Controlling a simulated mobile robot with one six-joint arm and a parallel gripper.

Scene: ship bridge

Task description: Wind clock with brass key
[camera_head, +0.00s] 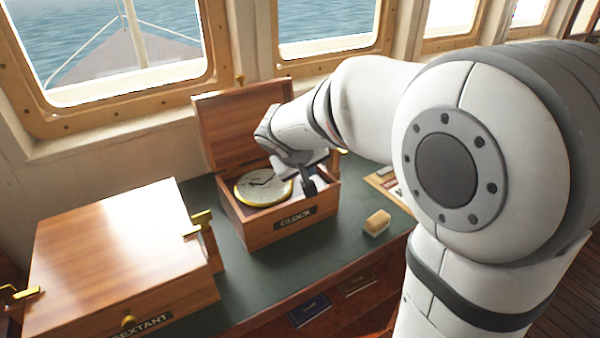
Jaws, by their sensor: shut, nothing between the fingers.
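The clock (255,190) has a round cream dial with a brass rim and dark hands. It lies face up in an open wooden box (262,229) labelled CLOCK, whose lid (228,122) stands raised at the back. My gripper (308,188) is shut and empty, pointing down at the right side of the box, just right of the dial. I cannot tell whether it touches anything there. The brass key cannot be made out; my gripper and arm hide part of the box's inside.
A closed wooden SEXTANT box (115,245) with brass fittings stands at the left. A small tan block (377,222) lies right of the clock box on the green desk top (300,265). A partly hidden card (386,182) lies behind it. Windows line the back wall.

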